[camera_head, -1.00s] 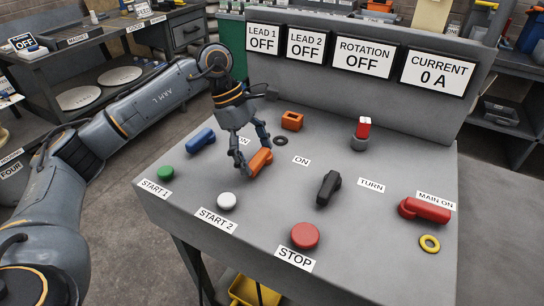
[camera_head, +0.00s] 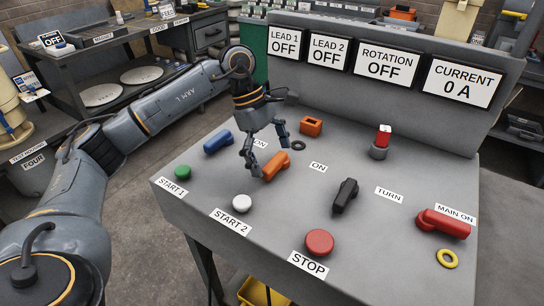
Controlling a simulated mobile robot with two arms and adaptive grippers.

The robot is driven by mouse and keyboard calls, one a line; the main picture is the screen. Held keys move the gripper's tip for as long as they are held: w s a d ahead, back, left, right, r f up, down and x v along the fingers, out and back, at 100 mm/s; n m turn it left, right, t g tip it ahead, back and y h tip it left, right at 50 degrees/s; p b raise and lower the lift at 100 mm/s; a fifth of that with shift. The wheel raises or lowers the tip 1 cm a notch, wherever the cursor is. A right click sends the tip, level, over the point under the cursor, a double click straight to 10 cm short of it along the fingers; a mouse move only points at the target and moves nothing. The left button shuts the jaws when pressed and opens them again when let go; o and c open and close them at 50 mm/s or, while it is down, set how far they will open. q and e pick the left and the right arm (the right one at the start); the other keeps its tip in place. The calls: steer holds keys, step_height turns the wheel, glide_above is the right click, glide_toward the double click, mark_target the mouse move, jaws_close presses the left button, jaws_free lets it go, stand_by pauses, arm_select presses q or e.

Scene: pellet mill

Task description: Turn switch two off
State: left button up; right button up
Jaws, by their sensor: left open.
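The sloped grey control panel (camera_head: 200,180) carries several rotary switches. An orange switch (camera_head: 274,166) sits behind the white START 2 button (camera_head: 242,203). A blue switch (camera_head: 218,142) is to its left, behind the green START 1 button (camera_head: 182,172). A black switch (camera_head: 345,195) is to its right. No label reading "two" shows on a switch. My left gripper (camera_head: 266,168) is open and points down at the orange switch, its fingers near or around it; whether they touch it I cannot tell. An ON label (camera_head: 260,143) is partly hidden behind the gripper. My right gripper is not in view.
Signs at the back read LEAD 1 OFF (camera_head: 285,41), LEAD 2 OFF (camera_head: 328,48), ROTATION OFF and CURRENT 0 A. A red STOP button (camera_head: 319,242), red main switch (camera_head: 443,223), yellow ring (camera_head: 447,258) and orange block (camera_head: 311,126) are on the panel.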

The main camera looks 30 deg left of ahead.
arm_select(q)
steer(key=shift+r, duration=0.25)
steer(key=v, duration=1.1)
steer(key=shift+a+r, duration=0.2)
steer(key=shift+r, duration=0.05)
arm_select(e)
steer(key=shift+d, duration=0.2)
